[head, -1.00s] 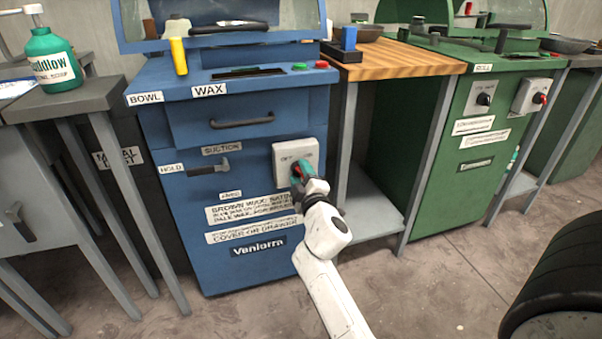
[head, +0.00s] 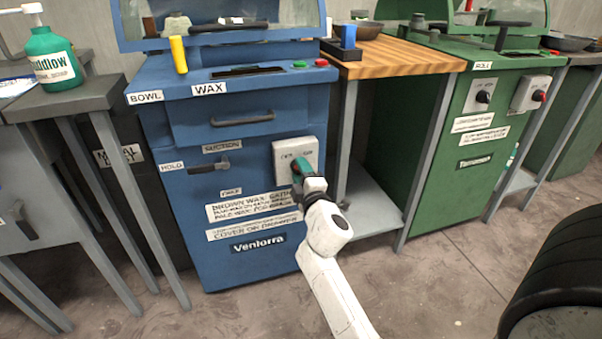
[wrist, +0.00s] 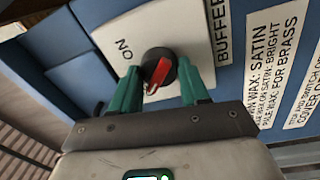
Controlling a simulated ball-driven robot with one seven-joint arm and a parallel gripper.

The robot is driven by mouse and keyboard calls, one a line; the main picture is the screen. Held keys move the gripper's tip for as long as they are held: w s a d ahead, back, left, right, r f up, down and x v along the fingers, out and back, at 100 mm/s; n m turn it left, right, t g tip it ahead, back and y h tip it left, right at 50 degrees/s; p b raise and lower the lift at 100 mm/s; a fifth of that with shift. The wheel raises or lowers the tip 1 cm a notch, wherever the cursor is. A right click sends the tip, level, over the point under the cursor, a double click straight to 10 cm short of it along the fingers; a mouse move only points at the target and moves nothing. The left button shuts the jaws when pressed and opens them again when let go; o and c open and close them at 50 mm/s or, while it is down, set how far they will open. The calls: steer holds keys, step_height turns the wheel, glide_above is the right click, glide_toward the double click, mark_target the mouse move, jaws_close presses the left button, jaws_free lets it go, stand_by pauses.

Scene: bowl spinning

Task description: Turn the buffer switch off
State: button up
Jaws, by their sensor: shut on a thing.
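The buffer switch is a pale plate (head: 294,151) on the upper right front of the blue cabinet. The plate (wrist: 189,21) also shows in the wrist view, with an ON mark, beside a BUFFER label (wrist: 223,30). Its round black knob (wrist: 159,70) has a red bar slanting from upper right to lower left, with a white mark near the lower end. My gripper (head: 299,170) is at the plate; in the wrist view its teal fingers (wrist: 159,88) are on both sides of the knob, shut on it. The OFF mark is hidden in the wrist view.
The blue cabinet (head: 225,262) also carries a drawer handle (head: 242,119), a lever (head: 209,165), and green (head: 299,64) and red (head: 322,62) buttons. A wooden-topped bench (head: 405,62) and a green cabinet (head: 425,200) stand to the right.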

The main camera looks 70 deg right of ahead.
steer(key=o, duration=1)
steer(key=shift+o, duration=0.2)
steer(key=b+v, duration=0.2)
steer(key=v, duration=0.8)
steer(key=shift+s+a, duration=0.15)
steer(key=shift+a, duration=0.2)
steer(key=shift+f, duration=0.1)
